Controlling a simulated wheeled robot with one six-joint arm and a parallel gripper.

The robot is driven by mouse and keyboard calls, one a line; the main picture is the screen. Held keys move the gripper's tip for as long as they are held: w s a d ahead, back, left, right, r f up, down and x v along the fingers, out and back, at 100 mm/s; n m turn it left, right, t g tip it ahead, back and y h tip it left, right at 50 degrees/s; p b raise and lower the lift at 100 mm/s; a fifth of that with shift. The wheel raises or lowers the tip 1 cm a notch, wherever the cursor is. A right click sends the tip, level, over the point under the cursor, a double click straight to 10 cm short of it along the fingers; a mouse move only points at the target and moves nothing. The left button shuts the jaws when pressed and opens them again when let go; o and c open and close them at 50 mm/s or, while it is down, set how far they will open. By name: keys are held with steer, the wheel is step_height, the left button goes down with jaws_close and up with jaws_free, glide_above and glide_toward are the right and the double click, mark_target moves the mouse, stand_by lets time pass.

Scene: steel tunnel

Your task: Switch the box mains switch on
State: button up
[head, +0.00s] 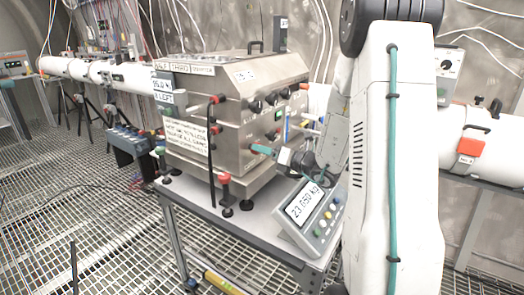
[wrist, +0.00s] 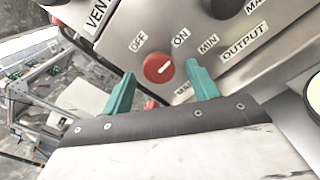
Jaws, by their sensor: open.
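The steel box (head: 235,130) stands on a table in the head view, its sloped control front facing right. In the wrist view, the mains switch (wrist: 158,68) is a round red knob on the box panel. Its short white mark slants up and right, towards the ON label (wrist: 181,38); the OFF label (wrist: 138,41) is up and left. My gripper (wrist: 160,69) is open, its teal fingers on either side of the knob in the picture. I cannot tell whether they touch it. In the head view, a teal finger (head: 262,150) shows close to the box front.
A display unit (head: 308,205) reading 23.050 kg sits on the table (head: 262,228) in front of the box. Black knobs (wrist: 220,7) line the panel near the red one. A white beam pipe (head: 488,155) lies to the right. Open grated floor (head: 110,225) lies left.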

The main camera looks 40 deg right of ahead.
steer(key=v, duration=0.6)
stand_by(0.5)
